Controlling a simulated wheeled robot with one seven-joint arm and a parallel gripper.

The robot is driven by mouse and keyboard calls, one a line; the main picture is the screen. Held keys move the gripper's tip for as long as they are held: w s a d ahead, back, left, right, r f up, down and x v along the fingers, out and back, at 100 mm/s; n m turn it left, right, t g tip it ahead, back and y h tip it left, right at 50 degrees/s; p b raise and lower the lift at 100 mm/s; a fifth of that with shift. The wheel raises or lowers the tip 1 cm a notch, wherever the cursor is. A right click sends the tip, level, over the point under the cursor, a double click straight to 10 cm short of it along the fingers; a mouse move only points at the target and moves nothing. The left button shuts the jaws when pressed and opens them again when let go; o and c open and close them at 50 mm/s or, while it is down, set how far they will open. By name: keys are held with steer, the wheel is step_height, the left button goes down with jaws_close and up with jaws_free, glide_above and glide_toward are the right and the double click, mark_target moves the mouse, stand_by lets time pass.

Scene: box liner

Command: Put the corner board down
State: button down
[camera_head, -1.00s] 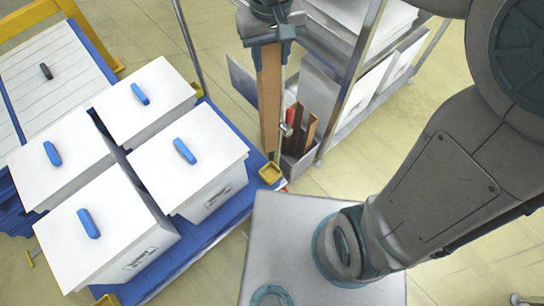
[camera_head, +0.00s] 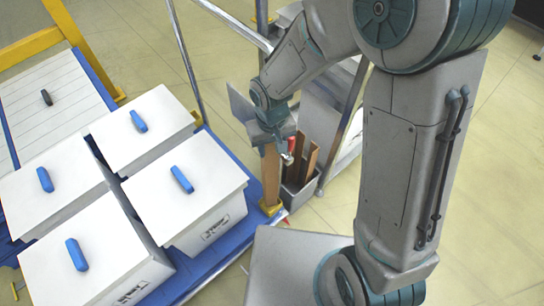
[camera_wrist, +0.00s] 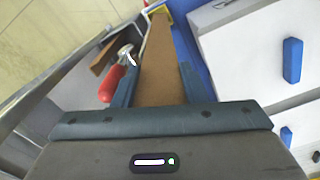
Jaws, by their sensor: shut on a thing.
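The corner board (camera_head: 270,172) is a long brown strip, roughly upright. My gripper (camera_head: 272,141) is shut on it near its upper part, seen from above. In the wrist view the board (camera_wrist: 160,62) runs away from between the two fingers of my gripper (camera_wrist: 160,84). Its far end meets a yellow corner bracket (camera_wrist: 157,9). In the head view the board's lower end is at this yellow bracket (camera_head: 270,208) on the corner of the blue pallet (camera_head: 255,188). I cannot tell whether it rests inside the bracket.
White boxes (camera_head: 184,190) with blue handles stand on the pallet, close left of the board. A grey bin (camera_head: 300,196) with brown strips and a red-handled tool (camera_head: 291,146) is close right. Metal rack posts (camera_head: 342,120) stand behind. The floor at lower right is clear.

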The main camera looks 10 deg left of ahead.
steer(key=shift+s+d+f, duration=0.15)
steer(key=shift+s+f, duration=0.05)
steer(key=shift+f, duration=0.45)
step_height(320, 180, down, 4)
steer(key=shift+w+r+b, duration=0.1)
steer(key=shift+b, duration=0.4)
steer(key=shift+r, duration=0.1)
steer(key=c, duration=0.8)
jaws_free()
steer(key=shift+c, duration=0.2)
steer(key=shift+r, duration=0.1)
step_height(320, 180, up, 12)
steer(key=p, duration=0.3)
glide_above(272, 156)
